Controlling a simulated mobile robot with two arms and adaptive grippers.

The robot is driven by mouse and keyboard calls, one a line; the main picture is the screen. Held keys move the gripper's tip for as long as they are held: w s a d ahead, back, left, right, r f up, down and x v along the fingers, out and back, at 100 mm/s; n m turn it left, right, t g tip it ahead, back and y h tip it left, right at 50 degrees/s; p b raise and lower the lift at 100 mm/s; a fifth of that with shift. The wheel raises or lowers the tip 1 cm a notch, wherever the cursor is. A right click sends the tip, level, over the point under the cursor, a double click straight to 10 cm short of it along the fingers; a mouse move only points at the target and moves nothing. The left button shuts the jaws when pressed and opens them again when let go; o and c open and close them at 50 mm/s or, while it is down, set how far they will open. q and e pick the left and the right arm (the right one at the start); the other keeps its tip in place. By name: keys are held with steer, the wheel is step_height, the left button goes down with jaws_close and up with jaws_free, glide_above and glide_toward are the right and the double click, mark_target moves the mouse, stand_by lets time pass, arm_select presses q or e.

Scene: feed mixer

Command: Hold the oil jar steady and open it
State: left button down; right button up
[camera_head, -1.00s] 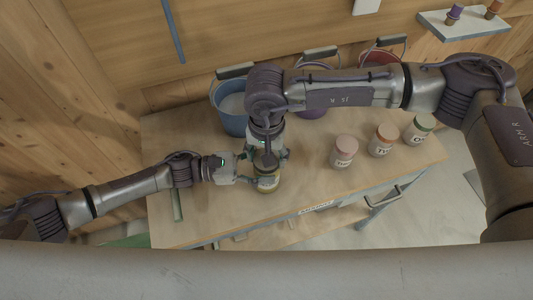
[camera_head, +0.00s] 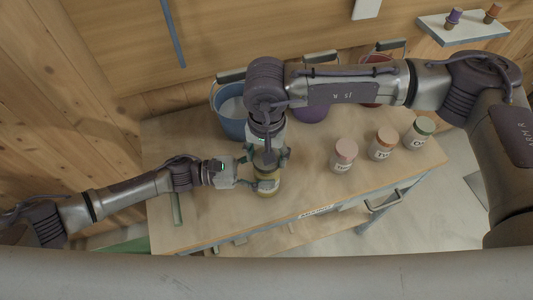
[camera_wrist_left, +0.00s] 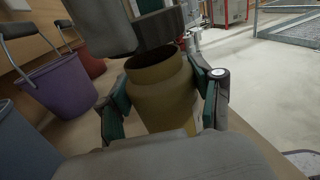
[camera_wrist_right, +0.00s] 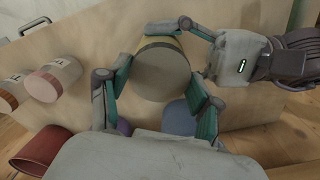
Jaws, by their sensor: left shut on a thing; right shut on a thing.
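The oil jar (camera_head: 267,186) is a yellowish jar standing on the wooden table. My left gripper (camera_wrist_left: 165,105) is shut around its body from the side. In the left wrist view the jar's neck is open, with a dark inside. The lid (camera_wrist_right: 163,75), a grey-beige disc, is between the fingers of my right gripper (camera_wrist_right: 160,85), which is shut on it from above. In the left wrist view the lid (camera_wrist_left: 158,28) is just above the jar's mouth, with a small gap showing. In the head view my right gripper (camera_head: 268,155) hides most of the lid.
Jars with a pink lid (camera_head: 343,158), an orange lid (camera_head: 382,145) and a green lid (camera_head: 417,136) stand to the right. Blue (camera_head: 230,122), purple (camera_head: 312,112) and red (camera_head: 374,94) buckets stand behind. The table (camera_head: 230,225) is clear in front.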

steer(key=shift+r, duration=0.1)
steer(key=shift+r, duration=1.95)
arm_select(q)
steer(key=shift+c, duration=0.6)
jaws_free()
